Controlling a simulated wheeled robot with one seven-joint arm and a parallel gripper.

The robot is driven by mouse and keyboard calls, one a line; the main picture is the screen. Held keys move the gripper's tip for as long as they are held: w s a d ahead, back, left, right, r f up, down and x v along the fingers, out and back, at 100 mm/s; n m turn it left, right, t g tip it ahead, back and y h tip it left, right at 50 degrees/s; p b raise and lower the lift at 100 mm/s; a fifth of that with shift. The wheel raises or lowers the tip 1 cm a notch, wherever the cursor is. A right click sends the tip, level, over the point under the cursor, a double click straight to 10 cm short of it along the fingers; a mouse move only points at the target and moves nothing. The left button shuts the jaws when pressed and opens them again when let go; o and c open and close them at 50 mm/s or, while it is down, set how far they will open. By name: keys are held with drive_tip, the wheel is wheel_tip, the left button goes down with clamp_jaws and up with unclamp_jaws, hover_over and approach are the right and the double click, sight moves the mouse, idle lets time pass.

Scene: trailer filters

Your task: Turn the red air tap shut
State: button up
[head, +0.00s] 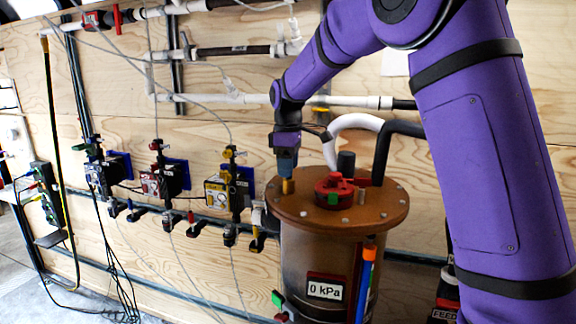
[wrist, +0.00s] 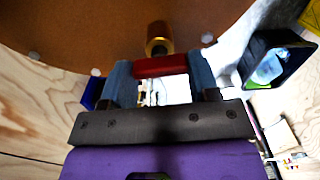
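My gripper (head: 287,166) points down over the left part of the copper-coloured lid of a tank (head: 385,213). A brass fitting (head: 288,186) stands on the lid just below it and also shows in the wrist view (wrist: 157,38). In the wrist view, my gripper's blue fingers (wrist: 160,78) are spread apart. A red bar (wrist: 160,66), apparently the red air tap's handle, lies between them beside the brass fitting. I cannot tell whether the fingers press on its ends. In the head view my gripper hides this bar.
A red knob with a green tab (head: 335,188) sits mid-lid, beside white and black hoses (head: 350,124). A gauge on the tank reads 0 kPa (head: 325,291). Several valve boxes (head: 160,182) line the plywood wall at left. A blue-and-orange tube (head: 366,280) stands before the tank.

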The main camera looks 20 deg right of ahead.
drive_tip(key=shift+m, duration=0.4)
drive_tip(key=m, duration=1.3)
drive_tip(key=shift+w+d, duration=0.1)
drive_tip(key=m, duration=0.4)
idle(0.5)
drive_tip(key=o, duration=0.9)
